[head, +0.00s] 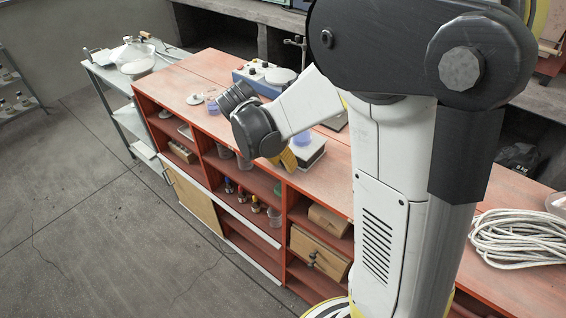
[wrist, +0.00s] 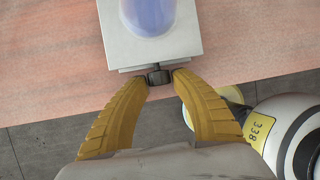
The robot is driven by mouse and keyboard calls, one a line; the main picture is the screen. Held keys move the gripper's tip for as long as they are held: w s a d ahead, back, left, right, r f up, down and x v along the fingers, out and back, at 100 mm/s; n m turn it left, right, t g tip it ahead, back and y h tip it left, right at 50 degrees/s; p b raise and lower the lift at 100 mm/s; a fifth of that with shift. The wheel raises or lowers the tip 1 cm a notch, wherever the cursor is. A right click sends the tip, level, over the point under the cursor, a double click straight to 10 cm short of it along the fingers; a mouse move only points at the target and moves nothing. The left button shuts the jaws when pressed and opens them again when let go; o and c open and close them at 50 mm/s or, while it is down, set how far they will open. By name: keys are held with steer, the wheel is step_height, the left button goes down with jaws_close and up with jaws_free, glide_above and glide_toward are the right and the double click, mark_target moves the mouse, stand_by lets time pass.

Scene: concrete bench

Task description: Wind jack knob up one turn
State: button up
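The lab jack (wrist: 185,43) shows in the wrist view as a pale grey plate with a bluish vessel (wrist: 150,12) on it. Its small dark knob (wrist: 158,77) sticks out from the front edge on a short shaft. My gripper (wrist: 159,77) has its two yellow fingertips on either side of the knob, with no clear gap, so it appears shut on it. In the head view the jack (head: 312,152) stands near the bench's front edge, my gripper (head: 289,160) at its front left. The knob is hidden there.
The red-topped bench (head: 190,77) has open shelves below. A blue device with a white round top (head: 280,76) stands behind my wrist. Small glassware (head: 195,99) sits to the left, and a rope coil (head: 520,235) lies at the right. The floor in front is clear.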

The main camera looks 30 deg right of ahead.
jaws_close()
steer(key=shift+s+d+r+t+y+p, duration=0.1)
steer(key=shift+s+t+y+p, duration=0.1)
steer(key=shift+t+y+p, duration=0.45)
steer(key=shift+m+t, duration=0.5)
steer(key=shift+t, duration=0.95)
steer(key=o, duration=0.6)
jaws_free()
